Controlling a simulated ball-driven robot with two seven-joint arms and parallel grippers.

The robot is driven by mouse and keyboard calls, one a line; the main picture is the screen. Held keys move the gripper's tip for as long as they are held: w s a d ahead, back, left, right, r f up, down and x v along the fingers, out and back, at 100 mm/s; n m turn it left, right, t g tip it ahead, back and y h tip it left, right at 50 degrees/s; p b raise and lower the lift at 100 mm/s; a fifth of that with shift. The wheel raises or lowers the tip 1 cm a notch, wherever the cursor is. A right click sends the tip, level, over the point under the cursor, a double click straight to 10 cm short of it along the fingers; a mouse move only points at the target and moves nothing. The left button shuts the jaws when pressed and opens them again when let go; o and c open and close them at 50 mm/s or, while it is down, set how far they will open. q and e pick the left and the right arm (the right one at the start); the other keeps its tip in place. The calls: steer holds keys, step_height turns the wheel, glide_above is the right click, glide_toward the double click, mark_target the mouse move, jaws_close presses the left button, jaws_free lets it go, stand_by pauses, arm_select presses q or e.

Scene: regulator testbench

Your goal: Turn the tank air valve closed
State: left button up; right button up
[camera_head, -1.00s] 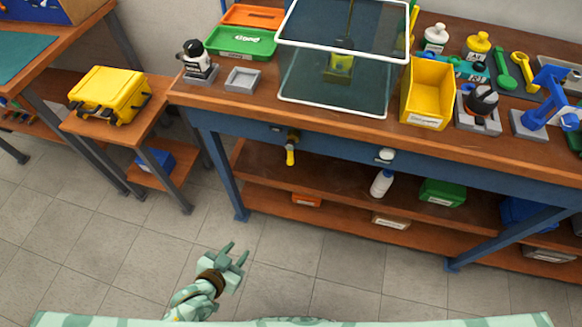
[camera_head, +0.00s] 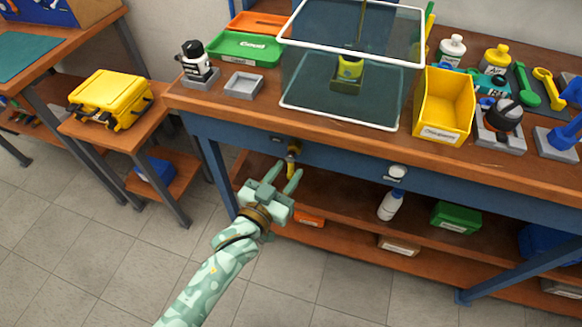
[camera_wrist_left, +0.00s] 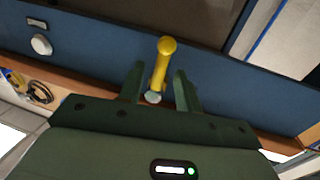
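The tank air valve has a yellow lever handle (camera_head: 291,169) hanging from a brass-coloured body (camera_head: 294,149) on the blue front rail of the bench, below the glass tank (camera_head: 345,95). My left gripper (camera_head: 286,172) is open, with its fingers reaching up to the lever and partly covering it. In the left wrist view, the yellow handle (camera_wrist_left: 161,66) shows between the two spread fingers, with a visible gap on each side. My right gripper is not in view.
A white round knob (camera_head: 398,172) is on the rail to the right. The lower shelf holds a white bottle (camera_head: 390,206) and a green box (camera_head: 456,218). A yellow case (camera_head: 110,98) sits on the side table at left. The floor in front is clear.

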arm_select(q)
steer(key=shift+b+x, duration=0.3)
steer(key=shift+x, duration=1)
jaws_close()
